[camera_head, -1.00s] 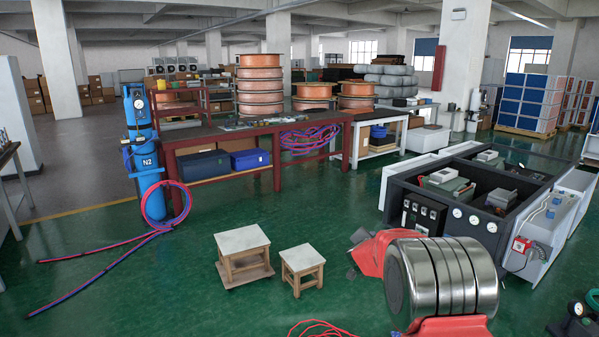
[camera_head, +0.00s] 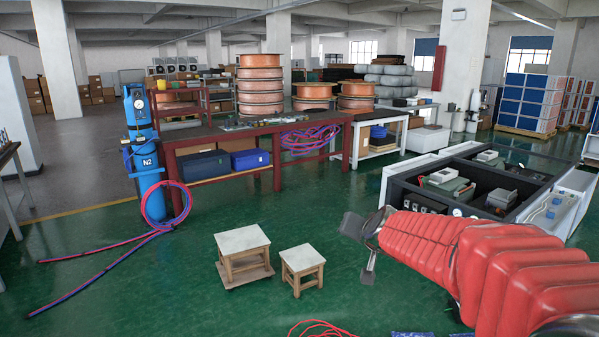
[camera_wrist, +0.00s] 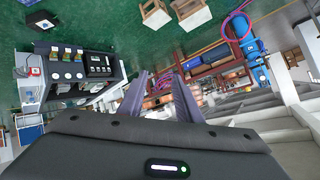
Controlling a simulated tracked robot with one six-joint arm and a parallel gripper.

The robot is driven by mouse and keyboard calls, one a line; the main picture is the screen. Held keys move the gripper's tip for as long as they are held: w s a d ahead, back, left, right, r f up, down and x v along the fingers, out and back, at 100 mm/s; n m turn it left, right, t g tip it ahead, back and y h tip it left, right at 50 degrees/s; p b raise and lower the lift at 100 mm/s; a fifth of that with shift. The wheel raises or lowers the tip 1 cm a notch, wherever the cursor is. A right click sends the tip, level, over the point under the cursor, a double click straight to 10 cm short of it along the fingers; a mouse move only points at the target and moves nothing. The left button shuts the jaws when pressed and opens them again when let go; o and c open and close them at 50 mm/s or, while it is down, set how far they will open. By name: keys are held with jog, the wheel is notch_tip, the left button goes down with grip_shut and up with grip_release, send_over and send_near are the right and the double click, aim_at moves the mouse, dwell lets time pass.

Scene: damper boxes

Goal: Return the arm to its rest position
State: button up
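My arm (camera_head: 440,245) in its red ribbed cover reaches in from the lower right of the head view. My gripper (camera_head: 358,250) is at its far end, in the air right of the small stools. Its two grey fingers stand apart with nothing between them. In the wrist view my gripper (camera_wrist: 160,77) also shows two spread fingers with an empty gap. The wrist picture is tilted, with the floor at the top.
Two small stools (camera_head: 243,240) (camera_head: 302,258) stand on the green floor. The black equipment cabinet (camera_head: 400,190) lies behind my arm at right. A red workbench (camera_head: 225,138) and blue N2 cylinder (camera_head: 142,140) stand further back. Red cable (camera_head: 322,328) lies at the front. Floor at left is mostly free.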

jog(key=s+d+f+n+g, duration=0.1)
jog(key=s+f+n+g, duration=0.1)
jog(key=s, duration=1.6)
jog(key=s+f+n+g+h, duration=0.1)
jog(key=s+f+n+g, duration=0.1)
jog(key=s, duration=1.6)
jog(key=shift+s+d+f+n+g, duration=0.35)
jog(key=shift+f+g, duration=0.4)
jog(key=shift+g, duration=0.15)
jog(key=shift+d, duration=0.1)
